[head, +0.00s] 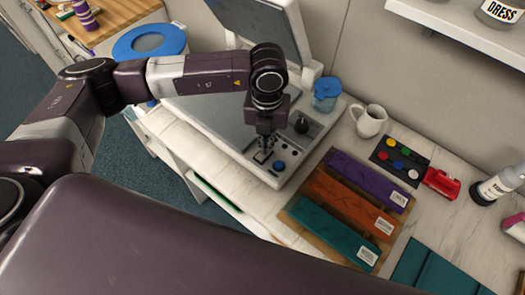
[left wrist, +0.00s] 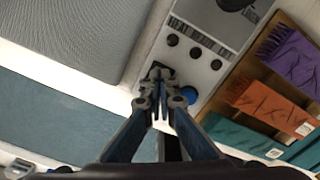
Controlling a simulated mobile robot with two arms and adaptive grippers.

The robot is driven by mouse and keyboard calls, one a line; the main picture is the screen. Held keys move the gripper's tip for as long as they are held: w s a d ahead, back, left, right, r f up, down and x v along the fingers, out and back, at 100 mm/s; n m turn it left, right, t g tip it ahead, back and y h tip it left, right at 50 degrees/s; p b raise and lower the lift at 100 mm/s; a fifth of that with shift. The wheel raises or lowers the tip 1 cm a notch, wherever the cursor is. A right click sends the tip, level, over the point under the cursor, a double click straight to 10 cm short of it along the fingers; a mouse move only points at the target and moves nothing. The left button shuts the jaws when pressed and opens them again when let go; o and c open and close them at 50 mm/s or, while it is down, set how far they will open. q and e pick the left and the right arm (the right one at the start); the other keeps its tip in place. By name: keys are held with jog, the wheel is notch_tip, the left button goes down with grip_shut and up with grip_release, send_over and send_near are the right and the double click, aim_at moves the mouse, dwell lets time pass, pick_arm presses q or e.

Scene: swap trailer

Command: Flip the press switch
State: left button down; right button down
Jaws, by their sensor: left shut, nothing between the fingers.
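The press is a pale machine with a grey flat bed (head: 210,105) and a raised lid (head: 262,25). Its control panel (head: 262,172) carries a blue round button (head: 279,166) and a small black switch (head: 261,157). My left gripper (head: 264,146) points down over the panel at the switch, its fingers together and empty. In the left wrist view the closed fingertips (left wrist: 158,76) overlap the black switch (left wrist: 161,67), mostly hiding it, with the blue button (left wrist: 189,95) just to the right. I cannot tell whether the fingertips touch the switch. My right gripper is out of view.
A wooden board (head: 322,228) with purple, orange and teal cloths lies right of the press. A black knob (head: 301,124) rises from the panel near my gripper.

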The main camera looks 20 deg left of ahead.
pick_arm(q)
jog(key=shift+r+p, duration=0.35)
jog(key=shift+r, duration=0.3)
jog(key=shift+r+p, duration=1.2)
jog(key=shift+r, duration=1.55)
